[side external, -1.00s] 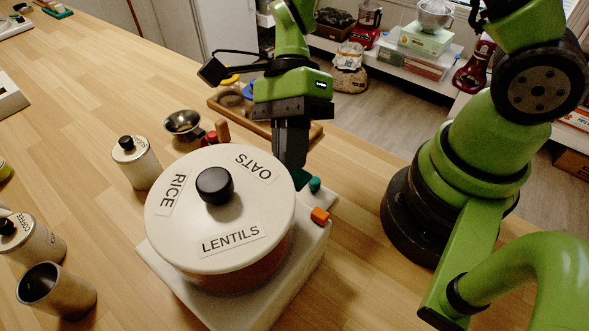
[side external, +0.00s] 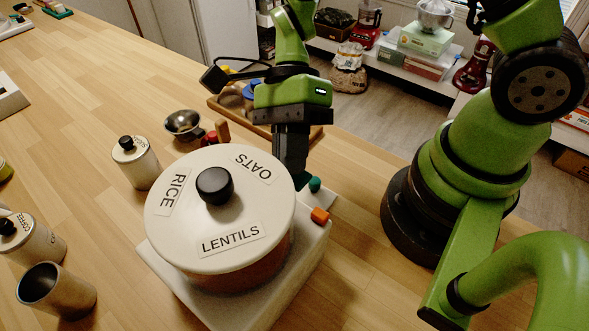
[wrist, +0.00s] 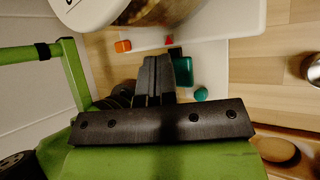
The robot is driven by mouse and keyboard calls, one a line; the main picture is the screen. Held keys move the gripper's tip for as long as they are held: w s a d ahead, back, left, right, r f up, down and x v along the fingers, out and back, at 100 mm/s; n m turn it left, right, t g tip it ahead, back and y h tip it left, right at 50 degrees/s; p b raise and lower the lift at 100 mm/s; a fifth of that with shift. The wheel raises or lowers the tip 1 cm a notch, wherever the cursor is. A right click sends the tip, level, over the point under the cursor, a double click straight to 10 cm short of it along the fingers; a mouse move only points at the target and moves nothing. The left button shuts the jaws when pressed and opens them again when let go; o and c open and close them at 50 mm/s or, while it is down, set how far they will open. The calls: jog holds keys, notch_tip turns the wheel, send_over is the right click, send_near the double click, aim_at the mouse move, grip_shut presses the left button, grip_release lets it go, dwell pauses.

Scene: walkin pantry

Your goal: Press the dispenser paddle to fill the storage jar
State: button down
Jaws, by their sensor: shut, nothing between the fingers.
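The round dispenser (side external: 180,240) has a cream lid with a black knob and the labels RICE, OATS and LENTILS, and stands on a white base (side external: 300,275). A teal block (wrist: 183,71), probably the paddle, projects by the base's edge; in the side view (side external: 302,181) it is mostly hidden by my fingers. A round teal knob (side external: 314,184) and an orange tab (side external: 320,216) are nearby. My gripper (side external: 293,172) is shut and empty, pointing down right beside the teal block; contact cannot be told. In the wrist view its fingertips (wrist: 154,60) are left of the block. No jar shows under the dispenser.
A lidded white canister (side external: 136,162), a coffee-labelled canister (side external: 32,240) and an open metal cup (side external: 55,292) stand to the left.

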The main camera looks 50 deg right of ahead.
jog(key=shift+f, duration=0.7)
dwell(0.6)
jog(key=shift+r, duration=1.15)
jog(key=shift+r, duration=0.1)
jog(key=shift+r, duration=2.4)
